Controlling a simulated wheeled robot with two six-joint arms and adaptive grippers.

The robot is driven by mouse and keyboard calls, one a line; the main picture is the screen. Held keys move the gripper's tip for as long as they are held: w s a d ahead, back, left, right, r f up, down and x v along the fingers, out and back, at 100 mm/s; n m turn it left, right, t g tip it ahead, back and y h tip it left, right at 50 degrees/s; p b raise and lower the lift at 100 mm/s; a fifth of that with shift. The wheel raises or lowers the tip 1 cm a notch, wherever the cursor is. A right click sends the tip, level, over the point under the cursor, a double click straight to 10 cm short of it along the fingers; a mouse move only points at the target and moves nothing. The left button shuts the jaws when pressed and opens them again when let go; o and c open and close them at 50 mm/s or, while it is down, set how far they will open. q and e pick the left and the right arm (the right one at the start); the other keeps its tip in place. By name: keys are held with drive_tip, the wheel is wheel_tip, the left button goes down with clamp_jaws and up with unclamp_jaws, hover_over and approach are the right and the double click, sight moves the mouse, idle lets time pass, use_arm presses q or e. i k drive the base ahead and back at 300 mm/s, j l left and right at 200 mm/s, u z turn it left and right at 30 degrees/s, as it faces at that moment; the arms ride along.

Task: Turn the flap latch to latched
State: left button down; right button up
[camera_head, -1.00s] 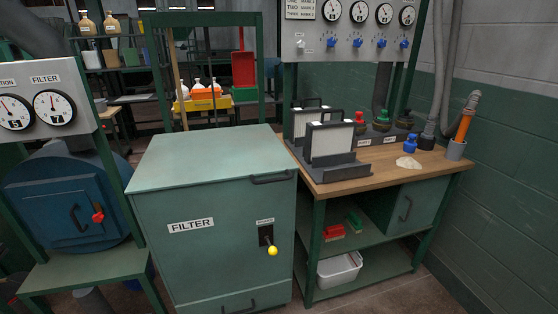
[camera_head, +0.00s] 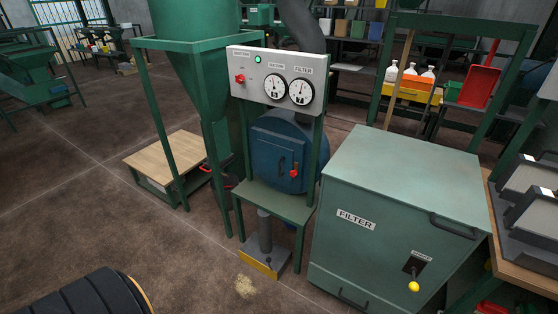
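A blue round housing (camera_head: 262,145) stands on a green stand in the middle of the view. Its front has a blue door flap (camera_head: 276,163) with a dark handle. A small red latch (camera_head: 294,173) sits at the flap's right edge. The flap looks closed against the housing. The latch is too small to tell whether it is turned to latched. Neither of my grippers is in view.
A green FILTER cabinet (camera_head: 395,205) with a yellow-knobbed lever stands close on the right. A gauge panel (camera_head: 277,75) is above the housing. A green hopper and a low wooden-topped platform (camera_head: 168,158) are to the left. The floor (camera_head: 150,235) in front is mostly clear.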

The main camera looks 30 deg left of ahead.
sight(293, 173)
drive_tip(key=u, duration=0.95)
drive_tip(key=i+j, duration=0.3)
drive_tip(key=j+u, duration=0.05)
drive_tip(key=j, duration=0.05)
